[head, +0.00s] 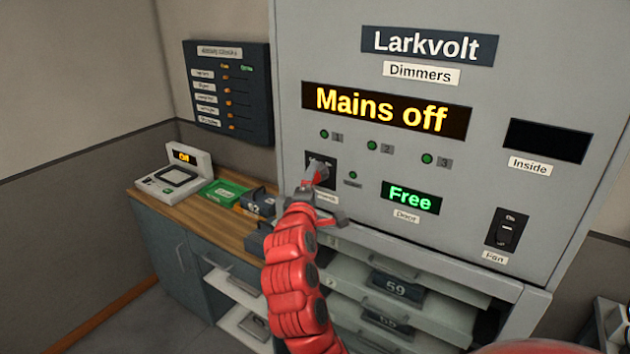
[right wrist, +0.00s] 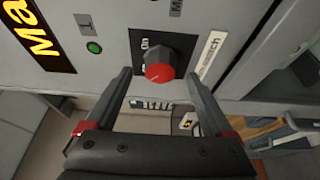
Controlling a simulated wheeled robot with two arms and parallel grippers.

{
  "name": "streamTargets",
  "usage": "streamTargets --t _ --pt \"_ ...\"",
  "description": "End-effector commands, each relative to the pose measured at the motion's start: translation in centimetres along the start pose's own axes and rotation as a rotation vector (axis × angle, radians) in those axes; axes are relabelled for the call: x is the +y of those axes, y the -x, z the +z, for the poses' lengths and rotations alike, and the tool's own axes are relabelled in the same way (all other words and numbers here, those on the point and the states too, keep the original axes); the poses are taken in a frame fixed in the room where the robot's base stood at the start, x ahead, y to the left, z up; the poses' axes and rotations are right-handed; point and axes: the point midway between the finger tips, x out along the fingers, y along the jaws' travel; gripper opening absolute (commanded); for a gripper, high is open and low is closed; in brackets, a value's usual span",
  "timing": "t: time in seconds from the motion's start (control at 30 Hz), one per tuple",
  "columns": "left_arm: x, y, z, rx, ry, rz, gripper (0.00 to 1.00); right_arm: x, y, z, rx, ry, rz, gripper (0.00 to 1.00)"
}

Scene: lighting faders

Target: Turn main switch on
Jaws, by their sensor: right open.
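The main switch is a rotary knob with a red face on a dark plate (right wrist: 160,66), set in the grey Larkvolt dimmer cabinet (head: 480,165). In the right wrist view the knob sits between and just beyond the tips of my right gripper (right wrist: 160,85), whose two fingers are spread apart. In the head view the right gripper (head: 317,185) and red arm cover most of the switch and part of its label. The amber display (head: 385,110) reads "Mains off". My left gripper is not in view.
A green "Free" display (head: 411,197) and a fan switch (head: 506,231) are to the right. Numbered drawers (head: 440,293) jut out below the panel. A wooden counter (head: 210,222) at left holds a white device (head: 173,180) and a green box (head: 224,193).

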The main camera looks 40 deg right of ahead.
Motion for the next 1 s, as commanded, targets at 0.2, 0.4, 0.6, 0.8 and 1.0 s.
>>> streamTargets --t 0.2,0.4,0.6,0.8,1.0 --pt "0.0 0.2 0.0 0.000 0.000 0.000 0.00 -0.1 -2.9 0.0 -0.001 0.002 -0.002 0.87" --pt "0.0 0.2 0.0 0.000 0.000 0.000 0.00 -0.1 -3.5 -0.1 0.002 0.001 0.000 0.87" --pt "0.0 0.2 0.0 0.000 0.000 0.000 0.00 -0.1 -3.5 -0.1 0.002 0.001 0.000 0.85" --pt "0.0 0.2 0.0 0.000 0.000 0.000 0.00 -0.1 -3.5 -0.1 0.002 0.001 0.000 0.49" --pt "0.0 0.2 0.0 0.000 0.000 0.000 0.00 -0.1 -3.5 -0.1 0.002 0.001 0.000 0.13"
